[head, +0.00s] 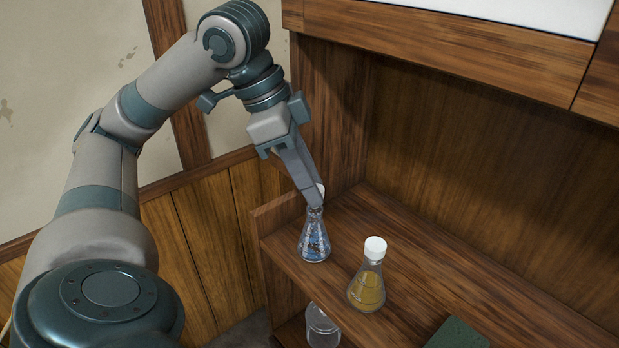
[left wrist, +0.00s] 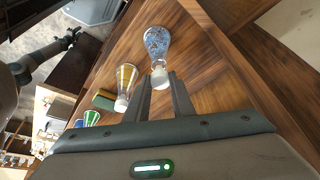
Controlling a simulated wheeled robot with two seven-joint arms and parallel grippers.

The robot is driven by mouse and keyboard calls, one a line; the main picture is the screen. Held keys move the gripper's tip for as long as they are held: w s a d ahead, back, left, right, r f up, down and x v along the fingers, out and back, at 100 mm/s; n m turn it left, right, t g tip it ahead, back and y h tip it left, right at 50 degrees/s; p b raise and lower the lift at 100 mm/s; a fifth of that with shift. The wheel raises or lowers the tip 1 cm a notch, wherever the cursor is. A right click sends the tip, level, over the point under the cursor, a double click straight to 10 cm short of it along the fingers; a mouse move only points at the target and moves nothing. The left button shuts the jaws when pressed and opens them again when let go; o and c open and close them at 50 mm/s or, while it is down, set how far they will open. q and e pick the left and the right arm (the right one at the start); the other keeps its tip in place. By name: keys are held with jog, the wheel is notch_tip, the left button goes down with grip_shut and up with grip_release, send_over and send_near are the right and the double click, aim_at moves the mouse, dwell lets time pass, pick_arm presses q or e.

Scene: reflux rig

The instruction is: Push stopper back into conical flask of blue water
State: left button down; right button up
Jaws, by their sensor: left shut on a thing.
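The conical flask of blue water (head: 314,243) stands upright on the wooden shelf near its left end. It also shows in the left wrist view (left wrist: 157,42). My left gripper (head: 316,198) reaches down to the flask's mouth from above. Its fingers (left wrist: 161,82) are shut on the white stopper (left wrist: 159,79); in the head view they hide most of it. The stopper is at the flask's neck, but how deep it sits I cannot tell. What looks like my right gripper (left wrist: 71,38) is small and far off in the left wrist view, its jaws unclear.
A flask of amber liquid (head: 367,287) with a white stopper stands close by on the right. A green object (head: 458,334) lies farther right. A clear flask (head: 323,328) is on the lower shelf. The shelf behind the flasks is clear; a wooden cabinet overhangs it.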

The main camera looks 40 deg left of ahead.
pick_arm(q)
jog(key=shift+f, duration=0.35)
jog(key=shift+f, duration=0.55)
dwell(0.8)
jog(key=c, duration=1.4)
grip_release()
jog(key=shift+c, duration=0.2)
jog(key=shift+r, duration=0.1)
jog(key=shift+v, duration=0.8)
jog(key=p+v, duration=0.1)
jog(key=v, duration=1.4)
jog(key=shift+r+p, duration=0.35)
jog(key=shift+s, duration=0.1)
